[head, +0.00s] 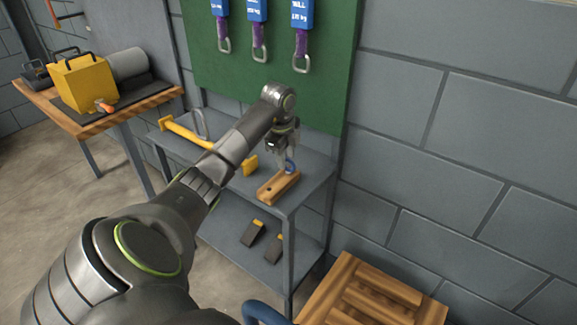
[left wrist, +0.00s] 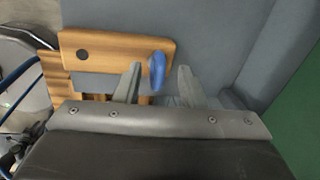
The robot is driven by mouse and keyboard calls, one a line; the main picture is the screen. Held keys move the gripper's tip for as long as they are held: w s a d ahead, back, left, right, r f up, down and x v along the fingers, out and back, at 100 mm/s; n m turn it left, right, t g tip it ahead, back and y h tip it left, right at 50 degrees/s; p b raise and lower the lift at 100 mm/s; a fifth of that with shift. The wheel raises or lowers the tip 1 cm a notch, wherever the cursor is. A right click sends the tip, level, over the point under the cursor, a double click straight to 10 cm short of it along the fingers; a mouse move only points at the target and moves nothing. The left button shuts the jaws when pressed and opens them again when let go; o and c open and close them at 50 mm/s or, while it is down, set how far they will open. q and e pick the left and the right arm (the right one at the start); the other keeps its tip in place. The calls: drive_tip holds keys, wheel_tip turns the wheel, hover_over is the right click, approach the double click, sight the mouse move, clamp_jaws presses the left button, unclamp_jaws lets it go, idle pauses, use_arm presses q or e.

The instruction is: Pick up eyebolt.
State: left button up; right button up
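The eyebolt has a blue ring (head: 291,167) and stands in one end of a wooden block (head: 277,189) on the grey shelf. In the left wrist view, the ring (left wrist: 157,71) appears nearly edge-on at the right end of the block (left wrist: 112,50). My left gripper (head: 285,160) points down at the eyebolt. In the left wrist view its two fingers (left wrist: 159,74) are apart, with the ring in the gap, closer to the left finger. I see no clear grip on it. The eyebolt's shank is hidden. My right gripper is not in view.
A yellow bar (head: 200,139) lies on the same shelf top, left of the block. Dark wedges (head: 252,233) sit on the lower shelf. A green board (head: 325,75) with hanging purple straps rises behind. A wooden slatted crate (head: 370,298) stands at the front right.

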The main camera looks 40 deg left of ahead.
use_arm(q)
drive_tip(key=shift+c, duration=0.5)
clamp_jaws()
drive_tip(key=shift+r, duration=0.1)
